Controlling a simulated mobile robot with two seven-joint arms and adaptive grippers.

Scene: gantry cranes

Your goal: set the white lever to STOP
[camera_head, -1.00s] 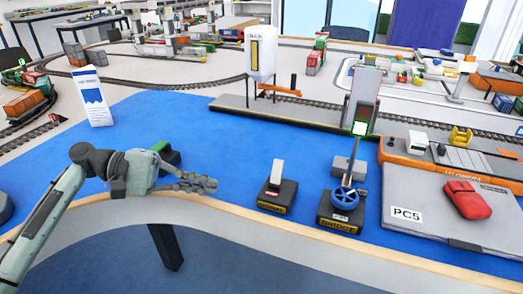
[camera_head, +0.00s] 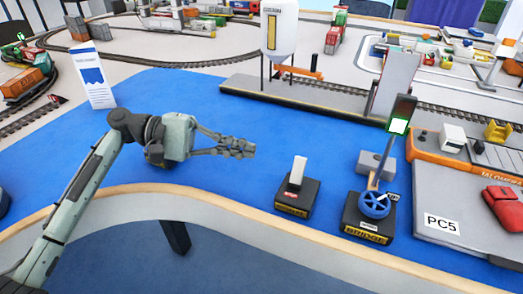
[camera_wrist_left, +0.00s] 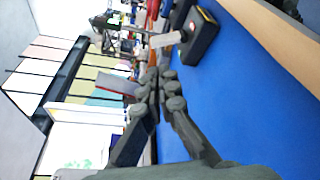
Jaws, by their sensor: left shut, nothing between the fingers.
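The white lever (camera_head: 299,171) stands nearly upright on a small black base (camera_head: 297,197) with a yellow label, on the blue table top. Its red mark is too small to read. In the left wrist view the white lever (camera_wrist_left: 166,39) and its black base (camera_wrist_left: 201,38) show at the top, beyond the fingers. My left gripper (camera_head: 250,148) is shut and empty, to the left of the lever and apart from it. In the left wrist view its fingertips (camera_wrist_left: 168,88) are together. My right gripper is not in view.
A blue handwheel (camera_head: 374,205) on a black base, with a signal post (camera_head: 398,122) beside it, stands right of the lever. A grey PC5 panel (camera_head: 470,240) is farther right. A white card (camera_head: 92,76) stands at left. Blue table around the lever is clear.

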